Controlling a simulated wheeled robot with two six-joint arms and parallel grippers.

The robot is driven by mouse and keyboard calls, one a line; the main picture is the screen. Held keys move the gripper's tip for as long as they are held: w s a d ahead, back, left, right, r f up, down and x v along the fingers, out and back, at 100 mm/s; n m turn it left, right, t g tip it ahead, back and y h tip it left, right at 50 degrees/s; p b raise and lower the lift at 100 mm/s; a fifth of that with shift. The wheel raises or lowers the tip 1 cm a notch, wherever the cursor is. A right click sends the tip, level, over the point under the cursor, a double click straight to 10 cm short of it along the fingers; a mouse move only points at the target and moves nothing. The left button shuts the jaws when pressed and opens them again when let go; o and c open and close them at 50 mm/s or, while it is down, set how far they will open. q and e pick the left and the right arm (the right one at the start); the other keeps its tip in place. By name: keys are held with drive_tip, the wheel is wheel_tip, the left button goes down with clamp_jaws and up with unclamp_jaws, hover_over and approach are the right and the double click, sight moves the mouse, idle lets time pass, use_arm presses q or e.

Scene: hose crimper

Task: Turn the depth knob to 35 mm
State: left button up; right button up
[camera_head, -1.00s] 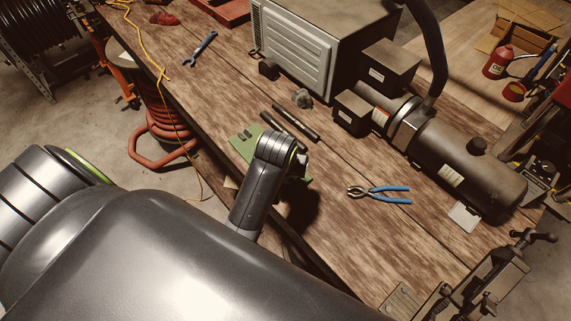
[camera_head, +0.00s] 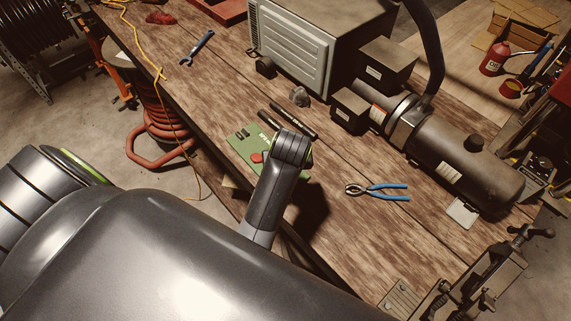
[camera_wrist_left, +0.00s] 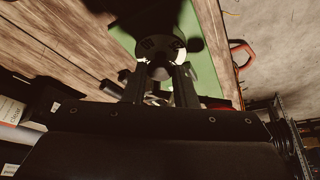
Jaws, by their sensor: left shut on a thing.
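A green panel (camera_head: 243,145) lies at the table's near edge in the head view, with a small red part (camera_head: 257,157) on it. My left wrist covers its right part, so the knob and my fingertips are hidden there. In the left wrist view, the two dark fingers of my left gripper (camera_wrist_left: 160,80) reach to a dark round knob (camera_wrist_left: 158,46) with a shiny rim, in front of the green panel (camera_wrist_left: 205,75). The gripper is shut on this knob. Its scale reading is too dark and small to make out. My right gripper is not in view.
Two black pens or rods (camera_head: 292,124) lie behind the panel. Blue-handled pliers (camera_head: 378,190) lie to the right. A large grey machine (camera_head: 320,45) with a dark cylinder (camera_head: 470,165) stands at the back. The wood between wrist and pliers is clear.

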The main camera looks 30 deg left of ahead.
use_arm(q)
drive_tip(key=shift+w+r, duration=0.1)
drive_tip(key=o, duration=0.7)
